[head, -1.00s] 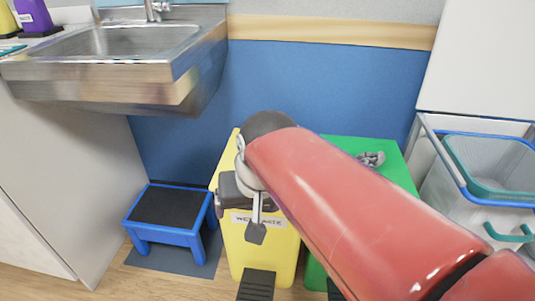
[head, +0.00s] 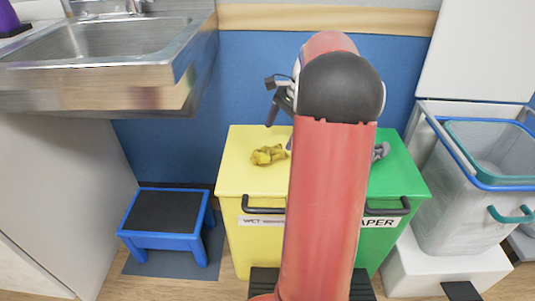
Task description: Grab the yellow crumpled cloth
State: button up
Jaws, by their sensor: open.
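The yellow crumpled cloth (head: 268,155) lies on top of the yellow bin (head: 240,178), near the middle of its lid. My gripper (head: 272,103) is above and behind the cloth, slightly right of it, in front of the blue wall. It is open and apart from the cloth. My red arm comes up from the bottom and hides part of the gripper and the right side of the yellow bin.
A green bin (head: 400,180) with a grey crumpled cloth (head: 380,151) stands to the right. A blue step stool (head: 165,215) is at the left below the metal sink (head: 110,45). A mesh basket (head: 460,190) stands at the right.

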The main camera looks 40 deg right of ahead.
aim_at(271, 148)
jog(key=x, duration=0.7)
jog(key=shift+w+a+b, duration=0.15)
jog(key=shift+a+b, duration=0.05)
jog(key=shift+b, duration=0.2)
jog(key=shift+c, duration=0.5)
jog(key=shift+r, duration=0.1)
jog(key=c, duration=1)
